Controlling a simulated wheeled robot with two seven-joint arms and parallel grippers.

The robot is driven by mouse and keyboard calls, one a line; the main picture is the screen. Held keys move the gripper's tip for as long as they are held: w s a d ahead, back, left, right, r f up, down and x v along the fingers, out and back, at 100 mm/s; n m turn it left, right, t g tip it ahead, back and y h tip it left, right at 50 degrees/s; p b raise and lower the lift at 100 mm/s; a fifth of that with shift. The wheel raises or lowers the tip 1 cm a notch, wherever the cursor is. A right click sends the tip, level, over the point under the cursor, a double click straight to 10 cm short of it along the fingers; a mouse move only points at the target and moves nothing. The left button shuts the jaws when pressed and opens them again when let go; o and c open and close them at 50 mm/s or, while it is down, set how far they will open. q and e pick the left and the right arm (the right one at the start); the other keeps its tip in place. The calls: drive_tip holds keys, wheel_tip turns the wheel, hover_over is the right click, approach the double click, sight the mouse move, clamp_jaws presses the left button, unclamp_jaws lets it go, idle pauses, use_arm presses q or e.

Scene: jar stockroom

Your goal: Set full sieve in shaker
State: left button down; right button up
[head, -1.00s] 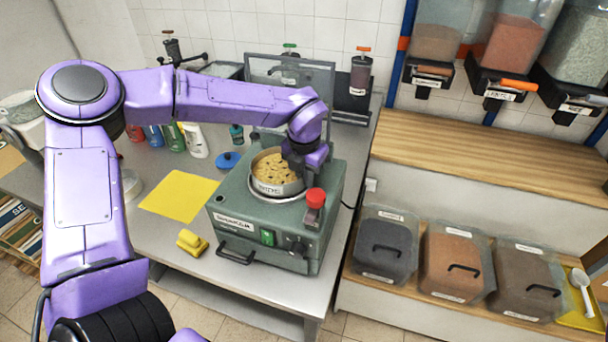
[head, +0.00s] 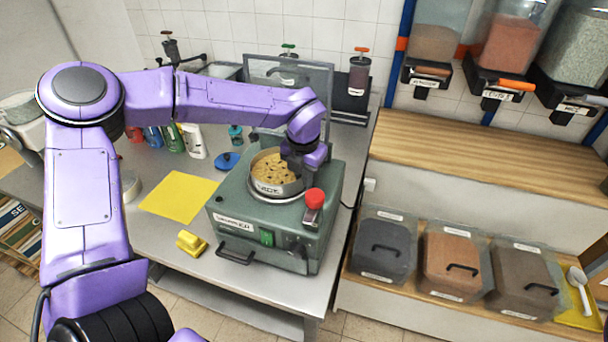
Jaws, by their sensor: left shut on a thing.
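The sieve (head: 268,188) is a round metal pan full of tan, grainy material. It sits in the round seat on top of the green-grey shaker (head: 231,222), looking about level. Whether it rests fully on the seat is hard to tell. My left gripper (head: 291,170) comes down over the sieve's right rim and is shut on it; the fingertips are largely hidden by the wrist. The shaker has a red knob (head: 315,198) at its right, a green switch on its front and a raised clear lid (head: 290,90) behind. My right gripper is not in view.
A yellow cloth (head: 180,195), a yellow sponge-like block (head: 191,243) and a blue lid (head: 227,161) lie left of the shaker. Several bottles (head: 192,140) stand behind them. Bins (head: 383,245) fill the low shelf at right. The wooden counter (head: 480,160) is clear.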

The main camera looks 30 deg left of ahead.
use_arm(q)
drive_tip(key=shift+s+r, duration=0.1)
drive_tip(key=shift+f, duration=0.45)
drive_tip(key=c, duration=1.5)
unclamp_jaws()
drive_tip(key=shift+c, duration=0.2)
wheel_tip(320, 180, up, 11)
drive_tip(key=s+p, duration=0.1)
drive_tip(key=p, duration=0.6)
drive_tip(key=shift+s+d+p, duration=0.2)
drive_tip(key=shift+d+p, duration=0.1)
drive_tip(key=shift+d, duration=0.05)
drive_tip(key=shift+f, duration=0.1)
